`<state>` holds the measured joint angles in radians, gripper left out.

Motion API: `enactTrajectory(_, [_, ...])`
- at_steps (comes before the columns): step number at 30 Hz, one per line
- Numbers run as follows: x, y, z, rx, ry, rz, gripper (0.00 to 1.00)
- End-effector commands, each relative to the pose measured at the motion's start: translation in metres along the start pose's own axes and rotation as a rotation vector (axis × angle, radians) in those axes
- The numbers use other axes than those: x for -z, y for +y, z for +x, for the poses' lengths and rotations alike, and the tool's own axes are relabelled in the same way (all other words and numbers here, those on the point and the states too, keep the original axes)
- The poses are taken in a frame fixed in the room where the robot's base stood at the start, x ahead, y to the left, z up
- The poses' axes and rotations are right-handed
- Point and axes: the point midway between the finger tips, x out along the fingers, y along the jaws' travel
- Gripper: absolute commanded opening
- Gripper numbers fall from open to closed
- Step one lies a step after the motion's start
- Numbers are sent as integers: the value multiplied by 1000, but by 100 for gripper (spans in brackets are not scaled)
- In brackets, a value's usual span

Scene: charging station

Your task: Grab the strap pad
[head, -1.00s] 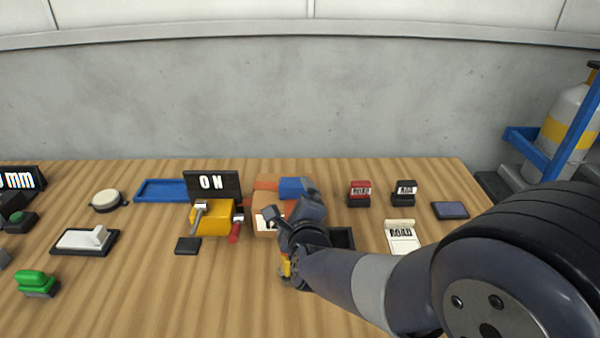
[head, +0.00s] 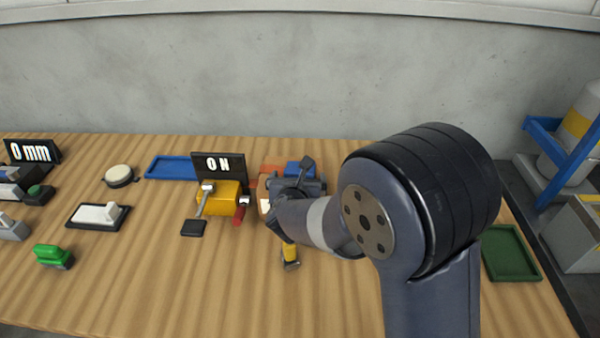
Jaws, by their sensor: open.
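My gripper (head: 293,184) is over the stack of brown, orange and blue blocks near the middle of the table. One dark finger points up and back; the other side is hidden by my wrist. The gripper is open. I see nothing between the jaws, though my arm hides part of that area. I cannot tell for sure which thing is the strap pad. A small flat dark pad (head: 193,228) lies left of my gripper, in front of a yellow device (head: 214,199). The orange block (head: 272,168) and blue block (head: 298,168) show behind the gripper.
An "ON" sign (head: 218,166) stands behind the yellow device. A yellow and grey item (head: 290,256) is below my wrist. A blue tray (head: 171,167), white switch (head: 98,215) and green item (head: 53,256) are left; a green tray (head: 510,253) is right. The front middle is clear.

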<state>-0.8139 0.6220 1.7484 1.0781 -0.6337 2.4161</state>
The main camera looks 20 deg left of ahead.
Motion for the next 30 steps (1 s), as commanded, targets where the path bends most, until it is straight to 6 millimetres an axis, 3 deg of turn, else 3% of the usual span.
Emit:
enactTrajectory(5, [-1, 0, 9, 0, 0, -1, 98])
enactTrajectory(18, [-2, -1, 54, 0, 0, -2, 98])
enactTrajectory(26, [-1, -1, 56, -1, 0, -2, 98])
enactTrajectory(30, [-1, -1, 56, -1, 0, -2, 88])
